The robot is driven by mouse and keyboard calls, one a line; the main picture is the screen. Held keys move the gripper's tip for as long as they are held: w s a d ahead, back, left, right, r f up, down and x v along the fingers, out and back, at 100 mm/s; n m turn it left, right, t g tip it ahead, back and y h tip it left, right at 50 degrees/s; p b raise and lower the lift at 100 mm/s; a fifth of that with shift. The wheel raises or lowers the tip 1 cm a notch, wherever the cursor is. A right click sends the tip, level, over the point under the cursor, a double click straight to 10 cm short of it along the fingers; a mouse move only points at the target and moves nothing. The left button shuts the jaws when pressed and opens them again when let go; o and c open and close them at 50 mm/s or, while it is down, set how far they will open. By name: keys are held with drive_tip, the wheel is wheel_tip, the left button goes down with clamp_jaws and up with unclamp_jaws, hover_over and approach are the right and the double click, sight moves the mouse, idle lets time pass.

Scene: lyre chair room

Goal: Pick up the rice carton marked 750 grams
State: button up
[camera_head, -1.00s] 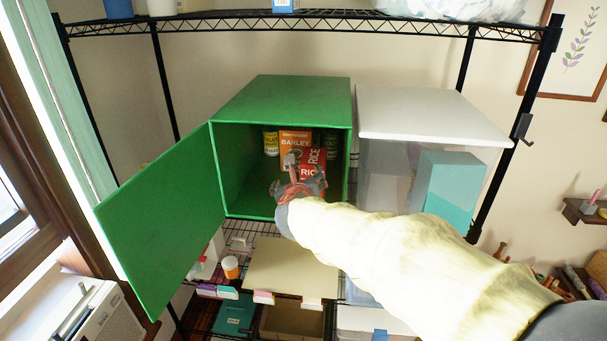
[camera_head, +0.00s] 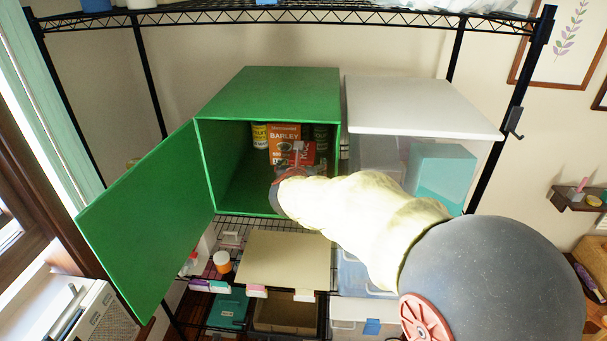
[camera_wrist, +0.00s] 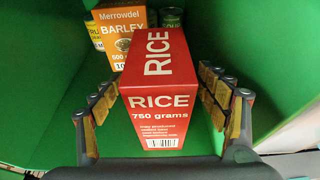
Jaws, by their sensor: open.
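The red rice carton (camera_wrist: 159,90), marked RICE and 750 grams, stands upright inside the green cabinet (camera_head: 269,92). In the wrist view it sits between the two fingers of my gripper (camera_wrist: 165,110). The fingers are open, one on each side, with a narrow gap to the left finger and a gap to the right finger. In the head view my gripper (camera_head: 298,168) reaches into the cabinet and hides most of the red carton (camera_head: 309,150).
An orange barley carton (camera_wrist: 120,35) stands behind the rice at left, with cans (camera_wrist: 171,17) beside it. The cabinet door (camera_head: 145,215) hangs open to the left. A white-lidded bin (camera_head: 420,105) stands right of the cabinet. The cabinet floor at left is clear.

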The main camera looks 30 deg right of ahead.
drive_tip(key=x, duration=0.3)
drive_tip(key=shift+a, duration=0.1)
drive_tip(key=shift+c, duration=0.7)
drive_tip(key=shift+c, duration=0.6)
clamp_jaws()
drive_tip(key=shift+r, duration=0.15)
